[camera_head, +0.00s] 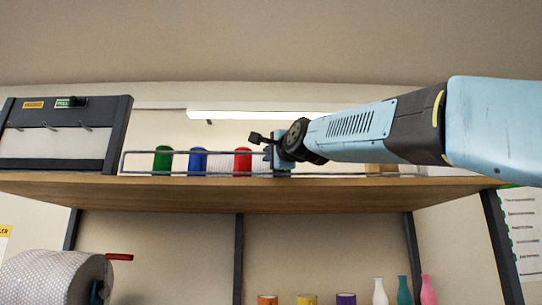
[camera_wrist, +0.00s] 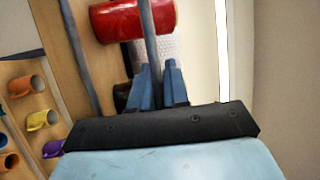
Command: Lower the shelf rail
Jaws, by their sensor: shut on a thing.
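The shelf rail (camera_head: 138,152) is a thin grey metal guard along the front edge of the wooden shelf (camera_head: 200,192). It stands up in front of a green can (camera_head: 162,160), a blue can (camera_head: 197,161) and a red can (camera_head: 243,161). My gripper (camera_head: 280,155) is at the rail, right of the red can. In the wrist view my gripper (camera_wrist: 160,80) is shut on the rail's upper bar (camera_wrist: 149,35), which runs between the two blue fingers. The lower bar (camera_wrist: 78,50) shows to the left. The rail's right part is partly hidden behind my arm.
A dark-framed panel (camera_head: 60,150) with hooks and small labels stands at the shelf's left. A bubble-wrap roll (camera_head: 60,280) is below it. Mugs and bottles, including a pink bottle (camera_head: 428,290), stand beneath the shelf. A bright lamp strip (camera_head: 250,115) is behind.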

